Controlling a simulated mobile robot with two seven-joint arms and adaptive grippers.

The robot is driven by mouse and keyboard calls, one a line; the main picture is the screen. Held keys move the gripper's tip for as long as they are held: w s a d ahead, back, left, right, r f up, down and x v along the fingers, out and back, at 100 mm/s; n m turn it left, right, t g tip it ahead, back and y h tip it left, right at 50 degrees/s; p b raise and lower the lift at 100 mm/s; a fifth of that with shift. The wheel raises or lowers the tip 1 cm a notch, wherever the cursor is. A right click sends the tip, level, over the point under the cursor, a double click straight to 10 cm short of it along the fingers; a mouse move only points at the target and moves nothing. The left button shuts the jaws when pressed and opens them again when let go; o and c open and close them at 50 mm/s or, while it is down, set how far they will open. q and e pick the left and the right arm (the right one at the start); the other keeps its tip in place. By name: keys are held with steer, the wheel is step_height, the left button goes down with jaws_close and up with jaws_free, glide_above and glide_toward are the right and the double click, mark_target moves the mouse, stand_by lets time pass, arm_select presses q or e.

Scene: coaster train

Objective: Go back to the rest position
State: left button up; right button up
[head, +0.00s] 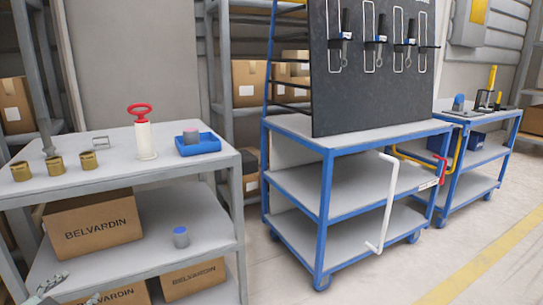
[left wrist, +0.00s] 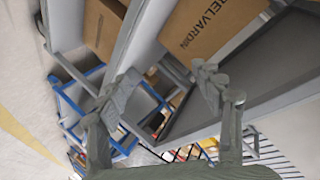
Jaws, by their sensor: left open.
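My left gripper (head: 70,287) shows at the bottom left edge of the head view, low in front of the grey shelf table (head: 105,165). Its jaws are open with nothing between them. In the left wrist view both fingers of the left gripper (left wrist: 165,85) stand wide apart, with the shelf unit and cardboard boxes behind them. A grey-blue cylinder (head: 181,238) stands on the table's lower shelf, apart from the gripper. My right gripper is in neither view.
Boxes (head: 95,226) sit below. A blue cart (head: 328,150) with a black tool panel (head: 365,100) stands right. The floor at the lower right is clear.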

arm_select(q)
steer(key=s+d+f+n+g+y, duration=0.2)
steer(key=s+d+f+n+g, duration=0.15)
steer(key=s+f, duration=0.6)
steer(key=s+d+f+g+h, duration=0.1)
steer(key=s+d+f+g, duration=0.2)
steer(key=s+d+f, duration=0.3)
steer(key=s+d+f+g+h, duration=0.2)
steer(key=s+d+f+g, duration=0.2)
steer(key=d, duration=0.8)
step_height(320, 180, down, 2)
steer(key=s, duration=0.2)
steer(key=shift+s+d+n, duration=0.35)
steer(key=shift+s, duration=0.05)
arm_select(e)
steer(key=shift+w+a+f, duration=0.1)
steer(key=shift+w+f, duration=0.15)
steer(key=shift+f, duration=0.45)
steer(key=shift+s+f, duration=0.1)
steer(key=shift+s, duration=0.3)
